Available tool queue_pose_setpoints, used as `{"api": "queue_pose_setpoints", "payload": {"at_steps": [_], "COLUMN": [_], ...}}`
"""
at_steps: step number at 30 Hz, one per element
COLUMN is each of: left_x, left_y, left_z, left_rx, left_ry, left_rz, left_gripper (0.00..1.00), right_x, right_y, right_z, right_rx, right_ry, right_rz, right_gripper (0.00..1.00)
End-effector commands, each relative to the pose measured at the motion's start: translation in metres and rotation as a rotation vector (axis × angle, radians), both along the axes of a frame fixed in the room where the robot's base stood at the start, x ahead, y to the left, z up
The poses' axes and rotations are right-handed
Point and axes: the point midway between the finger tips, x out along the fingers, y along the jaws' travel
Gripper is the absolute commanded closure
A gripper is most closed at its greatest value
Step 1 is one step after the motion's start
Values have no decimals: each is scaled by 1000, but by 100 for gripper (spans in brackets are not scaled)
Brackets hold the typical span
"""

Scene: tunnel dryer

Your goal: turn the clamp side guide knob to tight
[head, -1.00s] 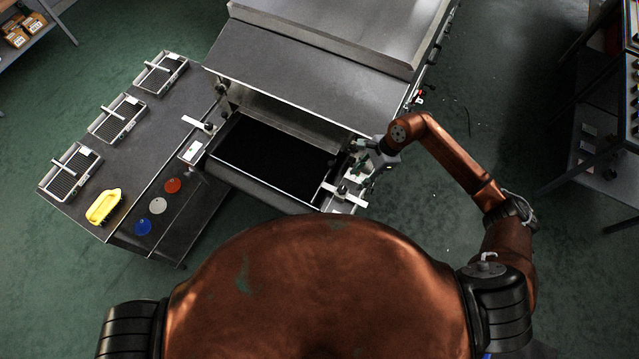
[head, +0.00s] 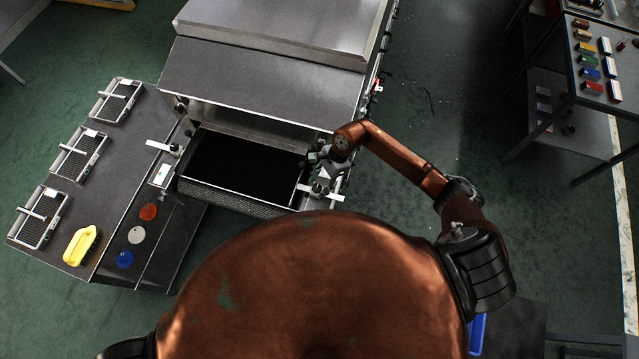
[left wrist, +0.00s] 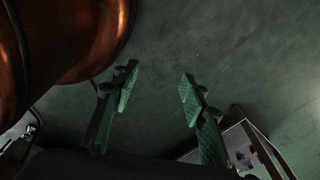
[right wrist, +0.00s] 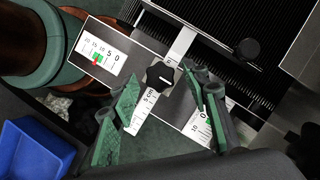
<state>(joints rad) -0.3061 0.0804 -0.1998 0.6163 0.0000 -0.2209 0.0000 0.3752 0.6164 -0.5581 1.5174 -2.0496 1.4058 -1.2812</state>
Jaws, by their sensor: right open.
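The clamp knob (right wrist: 160,76) is a black lobed knob with a short white mark, seen in the right wrist view. It sits on a white side guide bar with a centimetre scale (right wrist: 140,110). My right gripper (right wrist: 163,88) is open, its green-padded fingers on either side of the knob's near side; I cannot tell if they touch it. In the head view my right gripper (head: 319,168) is over the belt's right front corner, by the white guide (head: 330,194), and largely covers the knob. My left gripper (left wrist: 158,85) is open and empty over the floor.
Another round black knob (right wrist: 248,50) stands close by on the right. Printed scale plates (right wrist: 98,52) lie around the clamp. The dryer's dark belt (head: 240,170) is empty.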

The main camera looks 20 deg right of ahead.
Motion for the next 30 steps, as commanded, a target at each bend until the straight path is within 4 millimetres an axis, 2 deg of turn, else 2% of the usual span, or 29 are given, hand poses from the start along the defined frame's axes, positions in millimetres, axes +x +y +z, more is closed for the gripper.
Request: {"api": "queue_pose_setpoints", "payload": {"at_steps": [2, 19, 30], "left_x": [1, 11, 10], "left_y": [1, 0, 0], "left_z": [0, 1, 0], "left_rx": [1, -1, 0], "left_ry": [-1, -14, -13], "left_rz": [-1, -3, -3], "left_gripper": [60, 60, 60], "right_x": [0, 0, -1], "right_y": [0, 0, -1], "right_z": [0, 0, 0], "right_rx": [0, 0, -1], "right_ry": [0, 1, 1], "right_rz": [0, 0, -62], "right_gripper": [59, 99, 99]}}
